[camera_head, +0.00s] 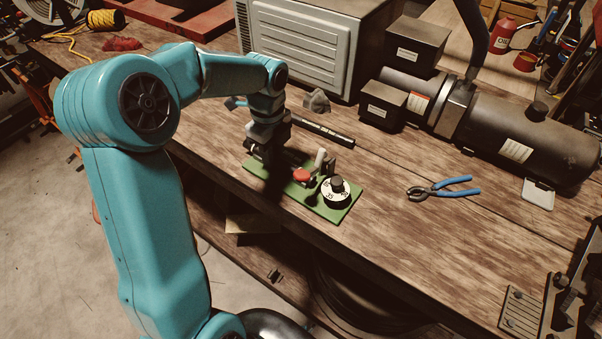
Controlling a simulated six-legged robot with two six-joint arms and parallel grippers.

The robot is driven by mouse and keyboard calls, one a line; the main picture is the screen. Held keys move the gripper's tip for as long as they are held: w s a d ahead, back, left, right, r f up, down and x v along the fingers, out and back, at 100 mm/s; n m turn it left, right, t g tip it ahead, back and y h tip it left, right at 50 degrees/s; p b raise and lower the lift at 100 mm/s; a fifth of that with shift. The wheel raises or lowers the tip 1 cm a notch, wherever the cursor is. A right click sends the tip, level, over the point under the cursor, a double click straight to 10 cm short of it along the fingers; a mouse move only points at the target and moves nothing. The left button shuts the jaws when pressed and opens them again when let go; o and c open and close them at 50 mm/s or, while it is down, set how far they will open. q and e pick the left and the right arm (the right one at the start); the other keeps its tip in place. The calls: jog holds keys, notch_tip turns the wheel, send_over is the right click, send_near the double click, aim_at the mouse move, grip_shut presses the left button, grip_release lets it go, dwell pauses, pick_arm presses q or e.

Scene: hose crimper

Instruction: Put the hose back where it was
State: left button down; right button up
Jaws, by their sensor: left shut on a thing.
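A black hose (322,129) with pale print lies on the bench behind the crimper. Its left end reaches close to my left wrist. The hose crimper has a green base (316,207), a red knob (301,175), a grey upright pin (320,157) and a white numbered dial (336,193) with a black knob. My left gripper (264,158) points down over the left end of the green base. It is shut on a dark thing there, which shadow and the dark fingers mostly hide. I cannot tell what that thing is. My right gripper is not in view.
Blue-handled pliers (443,189) lie right of the crimper on the wooden bench (410,240). A grey vented cabinet (310,45), black boxes (384,105) and a large black cylinder (520,130) stand behind. The bench's front right is clear, up to a metal plate (520,312).

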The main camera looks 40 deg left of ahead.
pick_arm(q)
jog(key=shift+a, duration=0.15)
jog(key=shift+r, duration=0.15)
jog(key=shift+r+p, duration=3.05)
jog(key=shift+r, duration=0.35)
